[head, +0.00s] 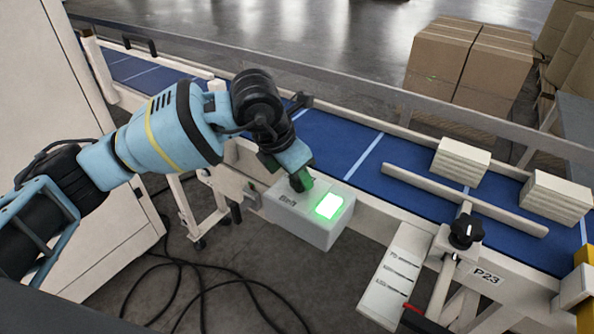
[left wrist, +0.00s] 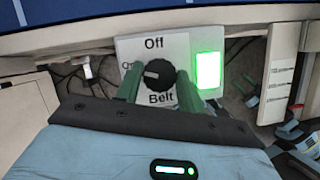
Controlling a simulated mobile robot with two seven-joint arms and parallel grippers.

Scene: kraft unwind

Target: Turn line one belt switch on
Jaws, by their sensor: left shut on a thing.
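The belt switch box (head: 318,232) is a white box on the conveyor's near side, with a lit green lamp (head: 329,206) on its right. In the left wrist view its panel (left wrist: 176,43) reads "Off" above, "On" at the left and "Belt" below a black round knob (left wrist: 158,74). The lamp is also bright green there (left wrist: 208,70). My left gripper (head: 301,182) reaches down onto the box; its green fingers stand on either side of the knob, shut on it. The knob's pointer seems turned toward "On", partly hidden by the left finger.
A blue conveyor belt (head: 345,142) with stacked pale packs (head: 459,162) runs behind the box. Another black knob (head: 465,231) stands on the rail near the "P23" label. A white cabinet (head: 110,245) is at the left, and cables (head: 225,286) lie on the floor.

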